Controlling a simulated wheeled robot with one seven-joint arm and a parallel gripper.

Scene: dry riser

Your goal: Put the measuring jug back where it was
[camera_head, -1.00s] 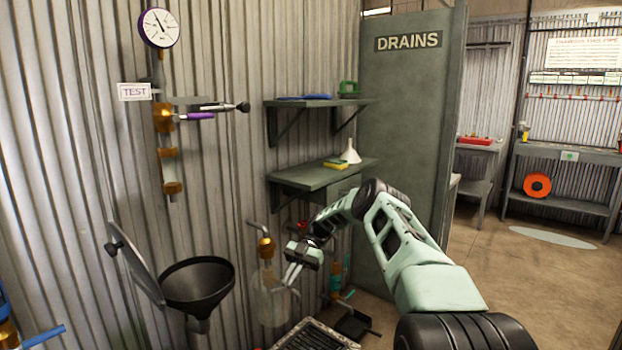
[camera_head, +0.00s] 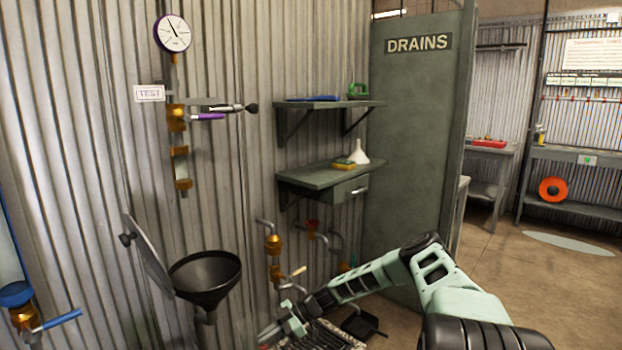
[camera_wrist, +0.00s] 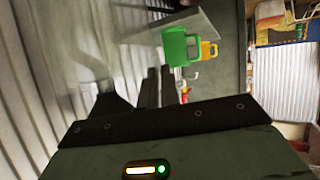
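I cannot make out the measuring jug clearly now. In the head view, my gripper (camera_head: 287,322) is low, beside the floor grating and below the brass valves on the corrugated wall. Its fingertips are small there, and what lies between them cannot be told. In the wrist view, the dark fingers (camera_wrist: 158,88) point away from the camera. A pale, blurred patch shows to their left against the wall, and I cannot tell whether it is a clear vessel.
The black funnel (camera_head: 205,280) stands left of my gripper. The grey lower shelf (camera_head: 310,176) holds a white funnel (camera_head: 358,152) and a yellow sponge (camera_head: 343,165). The upper shelf (camera_head: 320,104) holds a green item (camera_head: 358,90). The drains panel (camera_head: 412,150) stands to the right.

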